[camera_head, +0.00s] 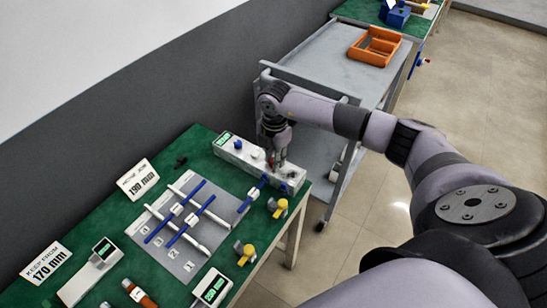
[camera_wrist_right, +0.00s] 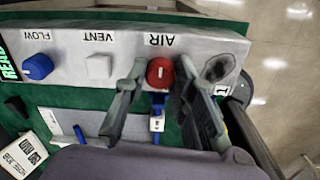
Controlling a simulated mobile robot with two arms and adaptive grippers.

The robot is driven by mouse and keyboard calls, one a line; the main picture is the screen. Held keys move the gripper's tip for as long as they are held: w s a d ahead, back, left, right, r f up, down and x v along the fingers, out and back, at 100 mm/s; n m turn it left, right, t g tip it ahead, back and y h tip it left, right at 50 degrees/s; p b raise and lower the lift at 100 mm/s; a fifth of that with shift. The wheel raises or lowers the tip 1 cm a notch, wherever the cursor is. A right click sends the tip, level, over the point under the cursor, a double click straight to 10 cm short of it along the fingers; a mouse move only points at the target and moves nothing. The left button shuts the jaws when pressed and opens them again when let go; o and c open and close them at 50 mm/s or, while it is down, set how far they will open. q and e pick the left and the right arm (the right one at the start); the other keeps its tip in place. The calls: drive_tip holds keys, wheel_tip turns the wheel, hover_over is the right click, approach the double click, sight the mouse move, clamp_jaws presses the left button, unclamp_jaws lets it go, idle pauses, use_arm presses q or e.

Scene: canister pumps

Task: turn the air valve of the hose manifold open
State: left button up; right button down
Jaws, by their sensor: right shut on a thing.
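The hose manifold (camera_head: 230,153) is a long pale grey box at the far edge of the green table. In the right wrist view its top (camera_wrist_right: 125,60) carries a blue knob labelled FLOW (camera_wrist_right: 37,67), a white square button labelled VENT (camera_wrist_right: 98,66) and a round red air valve knob (camera_wrist_right: 160,72) labelled AIR. My right gripper (camera_head: 277,162) reaches down onto the manifold. Its fingers (camera_wrist_right: 161,88) are shut on the red knob, one on either side. In the head view the gripper mostly hides the knob. My left gripper is not in view.
A grey mat (camera_head: 157,228) with blue and white pump parts lies on the green table. Yellow-topped fittings (camera_head: 245,252) stand near its right edge. Signs (camera_head: 138,178) stand at the left. A grey cart (camera_head: 328,73) holding an orange tray (camera_head: 374,47) stands behind, beside the wall.

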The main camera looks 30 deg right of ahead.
idle(0.3)
drive_tip(key=c, duration=1.3)
unclamp_jaws()
wheel_tip(320, 180, up, 12)
drive_tip(key=shift+s, duration=0.15)
